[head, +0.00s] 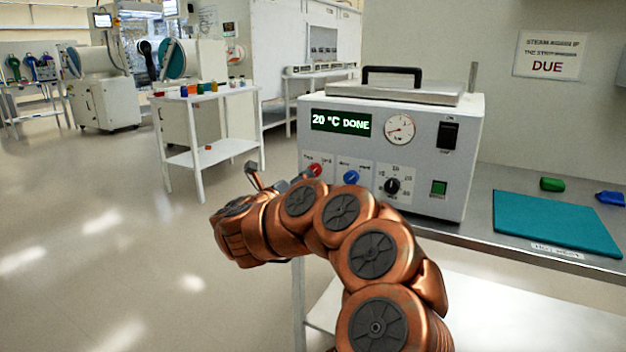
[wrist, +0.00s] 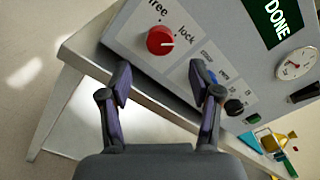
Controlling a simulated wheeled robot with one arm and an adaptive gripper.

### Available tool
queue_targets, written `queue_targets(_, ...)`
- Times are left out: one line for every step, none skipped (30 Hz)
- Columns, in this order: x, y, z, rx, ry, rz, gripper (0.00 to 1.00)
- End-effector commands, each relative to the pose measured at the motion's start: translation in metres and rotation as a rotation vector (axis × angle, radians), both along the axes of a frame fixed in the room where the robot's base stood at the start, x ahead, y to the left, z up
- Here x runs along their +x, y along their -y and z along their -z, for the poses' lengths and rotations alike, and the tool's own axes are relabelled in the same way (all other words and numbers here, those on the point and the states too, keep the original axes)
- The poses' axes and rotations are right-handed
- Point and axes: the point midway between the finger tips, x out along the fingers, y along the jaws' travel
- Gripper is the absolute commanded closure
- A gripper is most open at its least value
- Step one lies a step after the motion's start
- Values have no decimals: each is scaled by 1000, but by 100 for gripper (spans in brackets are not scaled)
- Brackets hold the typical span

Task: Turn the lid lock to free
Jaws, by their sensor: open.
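My gripper (wrist: 167,82) is open and empty in the wrist view. Its two fingers stand apart below the knob in the picture, not touching it. The steriliser (head: 455,165) has a closed lid (head: 410,92) with a black handle.
A blue knob (head: 351,177) and a black dial (head: 392,186) sit right of the red knob. The display (head: 341,123) reads "20 °C DONE", and a gauge (head: 400,129) is beside it. A teal mat (head: 555,222) lies on the bench at right. Floor is open at left.

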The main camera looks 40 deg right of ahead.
Motion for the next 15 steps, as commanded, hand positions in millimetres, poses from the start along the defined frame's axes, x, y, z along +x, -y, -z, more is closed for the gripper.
queue_targets(1,3,0,0,0,1,37)
queue_targets(1,5,0,0,-1,0,37)
queue_targets(2,8,0,0,-1,0,37)
queue_targets(3,11,0,-1,-1,1,37)
queue_targets(3,14,0,-1,-1,2,37)
queue_targets(4,19,0,-2,1,4,37)
queue_targets(5,23,-1,-2,1,4,37)
queue_targets(7,27,-1,-2,2,3,37)
queue_targets(9,32,-1,-2,2,1,37)
queue_targets(10,36,-1,-2,1,2,37)
queue_targets(11,40,0,-3,0,3,37)
queue_targets(12,46,0,-2,-2,3,37)
queue_targets(14,50,1,-1,-2,1,37)
queue_targets(16,53,1,-1,-3,0,37)
queue_targets(17,58,1,-1,-2,0,37)
